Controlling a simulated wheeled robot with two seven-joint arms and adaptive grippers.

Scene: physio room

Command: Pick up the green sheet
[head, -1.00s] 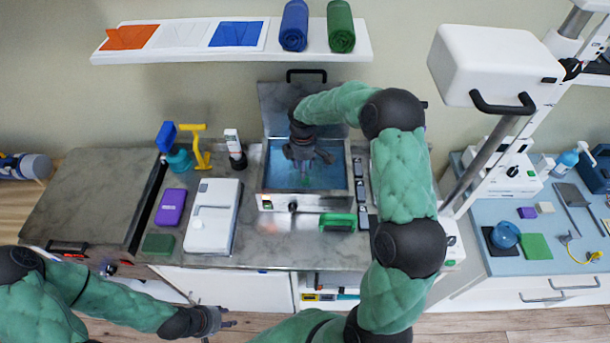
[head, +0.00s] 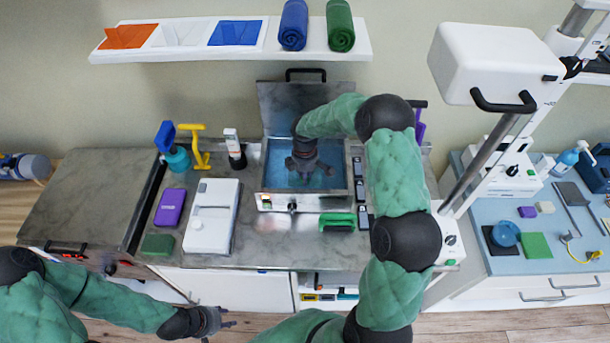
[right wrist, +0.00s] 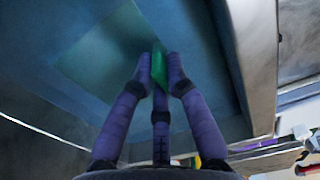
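My right gripper (head: 306,172) reaches down into the open steel water bath (head: 308,202), which holds blue water. In the right wrist view its fingertips (right wrist: 160,75) are close together, with a bright green piece of the green sheet (right wrist: 158,66) between them. A paler, flat part of the sheet shows under the water to the left of the fingers. In the head view the gripper and arm hide the sheet. My left gripper (head: 226,318) is open and empty, low in front of the counter.
The bath's lid (head: 290,100) stands open behind it. A green-handled tool (head: 338,222) lies at its front edge, and dark devices (head: 360,188) line its right side. A white case (head: 211,215) and purple box (head: 170,207) are left. A shelf (head: 230,52) hangs above.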

